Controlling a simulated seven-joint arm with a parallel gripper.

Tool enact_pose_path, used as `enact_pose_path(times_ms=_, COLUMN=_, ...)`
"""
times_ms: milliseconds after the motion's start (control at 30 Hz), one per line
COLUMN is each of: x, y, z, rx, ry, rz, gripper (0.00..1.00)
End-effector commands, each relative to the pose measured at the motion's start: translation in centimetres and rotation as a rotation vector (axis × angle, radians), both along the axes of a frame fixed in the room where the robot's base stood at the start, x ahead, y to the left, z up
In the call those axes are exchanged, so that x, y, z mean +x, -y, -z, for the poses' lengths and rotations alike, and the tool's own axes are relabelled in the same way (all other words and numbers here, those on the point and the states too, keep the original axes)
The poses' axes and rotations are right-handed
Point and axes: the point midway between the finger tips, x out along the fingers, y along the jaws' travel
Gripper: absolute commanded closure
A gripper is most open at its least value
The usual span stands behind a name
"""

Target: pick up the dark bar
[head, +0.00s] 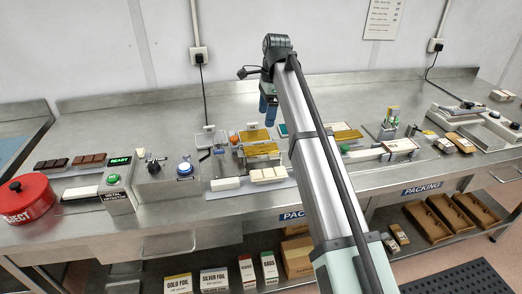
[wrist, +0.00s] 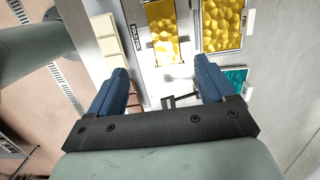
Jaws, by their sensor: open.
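The dark bar (head: 52,164) lies flat on the bench at the far left of the head view, left of a lighter brown bar (head: 91,160). My gripper (head: 268,108) hangs above the middle of the bench, well to the right of both bars. In the wrist view my gripper (wrist: 163,85) shows two blue fingers spread apart with nothing between them. Below them is a station with gold foil (wrist: 164,30). The dark bar is not in the wrist view.
A red reject bin (head: 28,198) and a metal detector (head: 117,192) stand near the bars. A cream bar (head: 270,174) lies at the bench's front middle. A blue button (head: 185,169) and the wrapping station (head: 258,150) stand between. Packing trays and boxes are at the right.

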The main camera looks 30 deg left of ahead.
Motion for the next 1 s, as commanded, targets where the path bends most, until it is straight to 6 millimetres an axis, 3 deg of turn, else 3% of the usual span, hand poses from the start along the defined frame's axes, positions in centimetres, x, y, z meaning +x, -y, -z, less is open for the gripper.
enact_pose_path(times_ms=400, x=-0.5, y=-0.5, z=6.6, rx=-0.001, ry=0.002, rz=-0.001, gripper=0.18)
enact_pose_path(times_ms=733, x=-0.4, y=-0.9, z=8.5, rx=-0.001, ry=0.002, rz=-0.001, gripper=0.18)
enact_pose_path(times_ms=1000, x=-0.3, y=-1.5, z=11.9, rx=-0.001, ry=0.002, rz=-0.001, gripper=0.18)
